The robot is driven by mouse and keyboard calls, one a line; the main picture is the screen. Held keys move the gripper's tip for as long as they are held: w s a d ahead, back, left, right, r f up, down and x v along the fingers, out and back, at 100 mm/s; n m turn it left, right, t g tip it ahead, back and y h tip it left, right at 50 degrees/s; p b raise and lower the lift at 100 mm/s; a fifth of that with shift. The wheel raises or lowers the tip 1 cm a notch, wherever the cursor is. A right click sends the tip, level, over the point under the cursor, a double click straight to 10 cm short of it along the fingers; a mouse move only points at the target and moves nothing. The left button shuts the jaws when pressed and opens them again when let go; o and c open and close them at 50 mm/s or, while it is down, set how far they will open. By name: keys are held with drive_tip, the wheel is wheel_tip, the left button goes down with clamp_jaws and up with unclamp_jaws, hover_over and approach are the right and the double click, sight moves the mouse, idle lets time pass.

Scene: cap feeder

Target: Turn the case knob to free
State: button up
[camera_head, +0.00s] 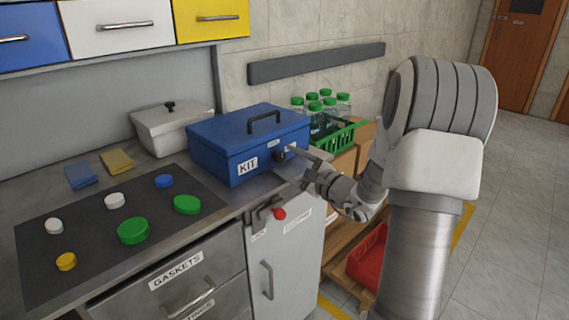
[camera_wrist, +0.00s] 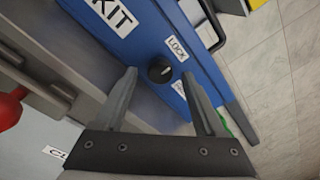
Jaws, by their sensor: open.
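The blue case (camera_head: 222,145), labelled KIT, stands shut on the counter. Its small black round knob (camera_wrist: 159,70) is on the front face, between a LOCK label (camera_wrist: 177,48) and a second label (camera_wrist: 180,88) partly hidden by a finger. A small light mark shows on the knob, but which label it points at is hard to tell. My gripper (camera_wrist: 158,76) is open and faces the case front, with one fingertip on each side of the knob in the wrist view. I see no finger touching the knob.
A red knob (camera_head: 279,214) sits on the cabinet door below the case. A green basket of bottles (camera_head: 340,137) stands right of the case. A white lidded box (camera_head: 170,130) is behind left. Several coloured caps lie on the dark mat (camera_head: 95,208).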

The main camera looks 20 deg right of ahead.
drive_tip(key=shift+x, duration=0.85)
clamp_jaws()
